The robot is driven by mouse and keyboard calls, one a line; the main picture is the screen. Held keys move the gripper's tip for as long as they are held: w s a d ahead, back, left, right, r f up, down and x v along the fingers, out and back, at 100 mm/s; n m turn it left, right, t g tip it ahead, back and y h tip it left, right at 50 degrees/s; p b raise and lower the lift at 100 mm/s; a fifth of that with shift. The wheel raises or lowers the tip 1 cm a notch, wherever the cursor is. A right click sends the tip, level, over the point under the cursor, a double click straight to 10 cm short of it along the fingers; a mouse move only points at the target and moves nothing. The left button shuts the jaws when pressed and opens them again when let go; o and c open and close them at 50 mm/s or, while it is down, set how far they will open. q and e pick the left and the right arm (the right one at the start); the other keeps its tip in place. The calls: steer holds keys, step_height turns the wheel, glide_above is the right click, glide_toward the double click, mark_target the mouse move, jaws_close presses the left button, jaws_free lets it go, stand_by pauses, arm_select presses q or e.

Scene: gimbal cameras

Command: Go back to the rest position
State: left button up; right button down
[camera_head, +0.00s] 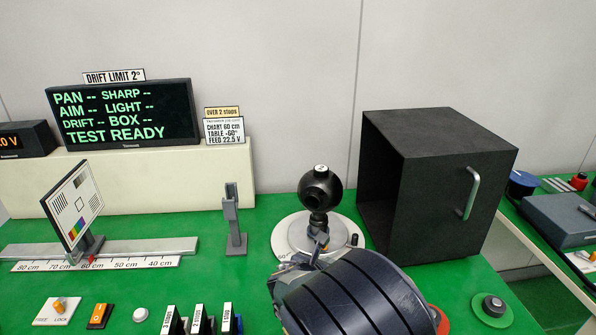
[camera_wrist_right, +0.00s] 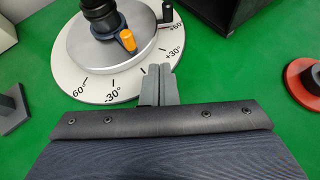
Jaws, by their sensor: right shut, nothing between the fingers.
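My right gripper (camera_wrist_right: 160,85) is shut and empty in the right wrist view, its two grey fingertips together over the near edge of the round turntable (camera_wrist_right: 75,80). Whether the tips touch the turntable I cannot tell. In the head view my dark right forearm hides most of the gripper and part of the turntable (camera_head: 281,238). A black ball camera (camera_head: 320,188) stands upright on the turntable, with an orange knob (camera_wrist_right: 127,40) at its base. My left gripper is not in view.
A black box (camera_head: 440,190) with a handle stands right of the turntable. A test chart (camera_head: 75,203) on a rail and a grey post (camera_head: 234,220) stand left. A screen (camera_head: 125,113) reads TEST READY. Switches (camera_head: 98,315) line the front left. Green table is clear around the post.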

steer(key=s+d+m+g, duration=0.1)
steer(key=s+d+m, duration=0.1)
steer(key=s+d+m+g+p, duration=0.1)
steer(key=s+d+m, duration=0.1)
steer(key=d+m, duration=0.1)
steer(key=s+d+m+g+y, duration=0.1)
steer(key=s+d+m, duration=0.1)
steer(key=d+m, duration=0.1)
steer(key=shift+r+g, duration=0.1)
steer(key=shift+g, duration=0.3)
steer(key=s+r+m+y+p, duration=0.1)
steer(key=s+r+m+y, duration=0.2)
steer(key=s+m, duration=0.4)
steer(key=s+d+r+m+y+p, duration=0.1)
steer(key=s+r+m+y, duration=0.2)
steer(key=s+m, duration=0.5)
steer(key=s+r+m+y+p, duration=0.2)
steer(key=s+r+m, duration=0.3)
steer(key=s+m, duration=0.3)
steer(key=shift+s+d+y, duration=0.15)
steer(key=shift+s+y, duration=0.45)
steer(key=shift+s, duration=0.2)
steer(key=shift+r, duration=0.1)
